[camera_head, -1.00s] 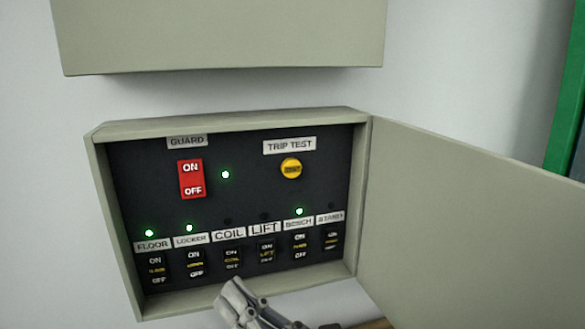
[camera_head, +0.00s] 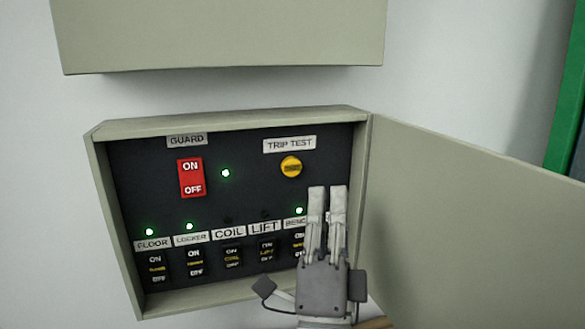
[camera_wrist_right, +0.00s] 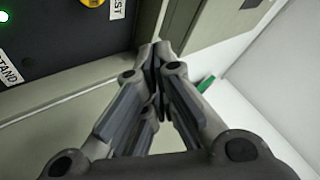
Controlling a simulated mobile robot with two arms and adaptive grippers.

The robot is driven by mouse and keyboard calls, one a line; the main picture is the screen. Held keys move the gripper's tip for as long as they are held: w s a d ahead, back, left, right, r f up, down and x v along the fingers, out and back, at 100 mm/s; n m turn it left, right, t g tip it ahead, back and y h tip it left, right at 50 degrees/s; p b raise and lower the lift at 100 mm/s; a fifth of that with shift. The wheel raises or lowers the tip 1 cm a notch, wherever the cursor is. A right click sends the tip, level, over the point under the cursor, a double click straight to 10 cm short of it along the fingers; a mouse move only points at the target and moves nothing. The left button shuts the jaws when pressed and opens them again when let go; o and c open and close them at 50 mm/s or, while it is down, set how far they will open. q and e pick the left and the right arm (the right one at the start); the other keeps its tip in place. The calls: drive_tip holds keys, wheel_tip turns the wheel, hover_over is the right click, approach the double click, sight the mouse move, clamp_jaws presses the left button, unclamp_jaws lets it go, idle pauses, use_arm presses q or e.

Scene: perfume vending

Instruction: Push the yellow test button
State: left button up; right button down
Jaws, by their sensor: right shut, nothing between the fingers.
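The yellow test button (camera_head: 291,167) is round and sits under the TRIP TEST label (camera_head: 289,145) at the upper right of the dark panel. Its edge also shows at the top of the right wrist view (camera_wrist_right: 93,2). My right gripper (camera_head: 327,190) is shut and empty, fingers pointing up. In the head view its tips are just below and right of the button, apart from it. The gripper hides the rightmost switch and part of the BENCH switch. In the right wrist view the fingertips (camera_wrist_right: 158,50) meet near the panel's edge. My left gripper is not in view.
The red GUARD switch (camera_head: 191,178) is at the panel's upper left with a lit green light. A row of small black switches (camera_head: 231,257) runs below. The box rim (camera_head: 230,121) frames the panel. Its open door (camera_head: 470,220) stands at the right. Another box (camera_head: 220,35) hangs above.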

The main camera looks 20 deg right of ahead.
sight(292, 167)
idle(0.4)
drive_tip(key=shift+w+a+b, duration=0.1)
drive_tip(key=shift+w+b, duration=0.75)
drive_tip(key=shift+w, duration=3.6)
drive_tip(key=shift+w+p, duration=0.3)
drive_tip(key=shift+w, duration=0.1)
